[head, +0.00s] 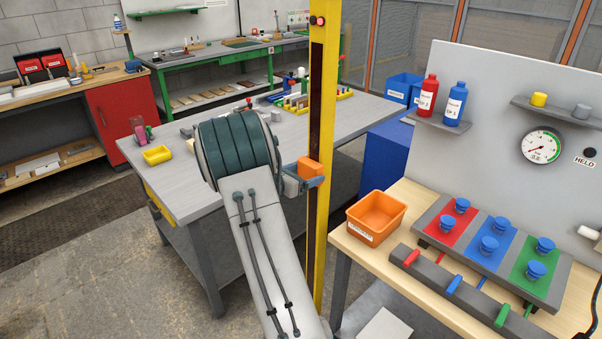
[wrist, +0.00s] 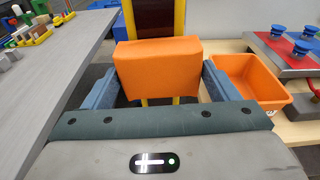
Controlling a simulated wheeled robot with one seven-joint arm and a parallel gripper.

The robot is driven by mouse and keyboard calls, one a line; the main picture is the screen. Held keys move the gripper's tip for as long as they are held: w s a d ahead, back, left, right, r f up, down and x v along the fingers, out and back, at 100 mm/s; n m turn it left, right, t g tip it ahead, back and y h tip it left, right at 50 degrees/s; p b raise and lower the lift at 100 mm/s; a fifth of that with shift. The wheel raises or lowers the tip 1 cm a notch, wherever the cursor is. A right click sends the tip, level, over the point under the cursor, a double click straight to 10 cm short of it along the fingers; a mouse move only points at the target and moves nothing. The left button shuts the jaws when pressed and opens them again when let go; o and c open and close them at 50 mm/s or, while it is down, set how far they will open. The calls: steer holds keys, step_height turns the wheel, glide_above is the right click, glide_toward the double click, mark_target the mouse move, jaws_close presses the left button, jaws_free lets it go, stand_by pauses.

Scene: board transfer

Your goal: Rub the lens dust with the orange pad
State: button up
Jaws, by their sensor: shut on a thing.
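My gripper (head: 303,181) is shut on the orange pad (head: 309,168), a block held between its two blue fingers. In the wrist view the pad (wrist: 157,67) fills the space between the fingers of my gripper (wrist: 162,78). The pad is in front of a yellow post (head: 332,60) with a long dark lens strip (head: 317,95). The strip also shows above the pad in the wrist view (wrist: 155,20). The pad covers part of the strip; I cannot tell whether they touch. I cannot make out any dust on the visible strip.
To the right, a wooden table (head: 419,205) carries an orange bin (head: 376,217) and a panel of blue knobs (head: 489,248). The bin is close to my right finger side.

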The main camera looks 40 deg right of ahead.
mark_target(301, 161)
steer(key=shift+s, duration=0.85)
steer(key=shift+d+r+p, duration=0.15)
steer(key=shift+r+p, duration=0.55)
steer(key=shift+r, duration=0.7)
steer(key=shift+w+p, duration=0.3)
steer(key=shift+w, duration=1.7)
steer(key=shift+r+p, duration=0.85)
steer(key=shift+r, duration=0.55)
steer(key=shift+s+f+b, duration=0.15)
steer(key=shift+s+b, duration=0.25)
steer(key=shift+s, duration=0.2)
steer(key=shift+s+b, duration=0.5)
steer(key=shift+s, duration=0.9)
steer(key=shift+r+p, duration=1)
steer(key=shift+r, duration=0.5)
steer(key=shift+w+p, duration=0.45)
steer(key=shift+w, duration=1.55)
